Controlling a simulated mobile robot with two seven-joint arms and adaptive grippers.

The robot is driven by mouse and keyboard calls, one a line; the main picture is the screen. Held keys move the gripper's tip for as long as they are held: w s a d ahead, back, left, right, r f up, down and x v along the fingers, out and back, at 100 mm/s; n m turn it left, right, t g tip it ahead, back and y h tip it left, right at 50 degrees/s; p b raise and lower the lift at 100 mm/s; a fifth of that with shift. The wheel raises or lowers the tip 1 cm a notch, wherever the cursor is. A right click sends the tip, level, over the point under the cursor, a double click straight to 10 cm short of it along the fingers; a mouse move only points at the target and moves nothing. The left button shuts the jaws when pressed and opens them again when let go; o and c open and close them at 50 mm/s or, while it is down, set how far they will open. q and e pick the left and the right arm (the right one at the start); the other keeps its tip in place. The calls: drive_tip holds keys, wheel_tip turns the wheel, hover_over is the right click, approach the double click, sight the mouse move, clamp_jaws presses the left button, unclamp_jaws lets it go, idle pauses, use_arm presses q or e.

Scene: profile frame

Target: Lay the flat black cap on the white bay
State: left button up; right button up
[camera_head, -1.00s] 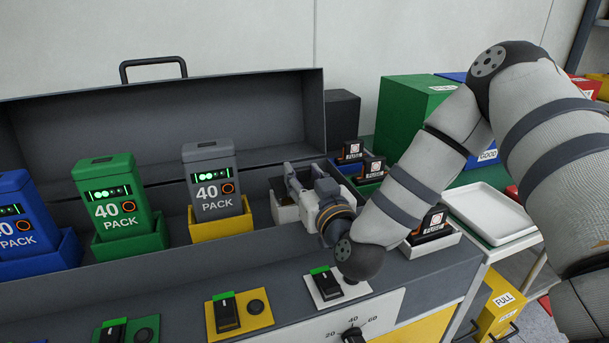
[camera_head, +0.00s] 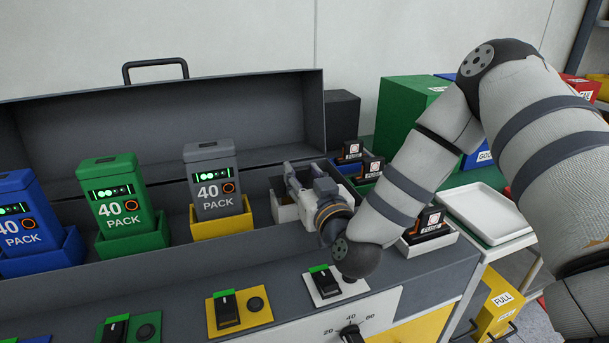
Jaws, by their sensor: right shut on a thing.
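The white bay (camera_head: 284,211) is in the dark console's trough, right of the yellow bay; only its left side and front show. My right gripper (camera_head: 291,174) reaches down over this bay from the right. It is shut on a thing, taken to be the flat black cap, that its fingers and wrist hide. I cannot tell whether the cap touches the bay. My left gripper is not in view.
A grey pack (camera_head: 213,180) stands in the yellow bay (camera_head: 221,226), and a green pack (camera_head: 117,197) and a blue pack (camera_head: 25,215) stand further left. The raised lid (camera_head: 170,120) stands behind. Small black-and-orange blocks (camera_head: 429,223) and a white tray (camera_head: 487,217) are to the right.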

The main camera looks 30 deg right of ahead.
sight(304, 187)
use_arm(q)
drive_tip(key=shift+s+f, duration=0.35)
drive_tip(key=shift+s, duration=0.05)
use_arm(e)
drive_tip(key=shift+s+f, duration=0.1)
drive_tip(key=shift+f, duration=1.4)
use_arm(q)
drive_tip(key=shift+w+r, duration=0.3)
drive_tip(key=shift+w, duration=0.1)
use_arm(e)
drive_tip(key=shift+r, duration=0.2)
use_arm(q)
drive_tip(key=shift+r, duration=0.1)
use_arm(e)
drive_tip(key=shift+r, duration=0.15)
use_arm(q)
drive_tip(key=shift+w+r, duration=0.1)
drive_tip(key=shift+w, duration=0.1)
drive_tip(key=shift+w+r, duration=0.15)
use_arm(e)
drive_tip(key=shift+r, duration=0.2)
drive_tip(key=shift+p, duration=0.3)
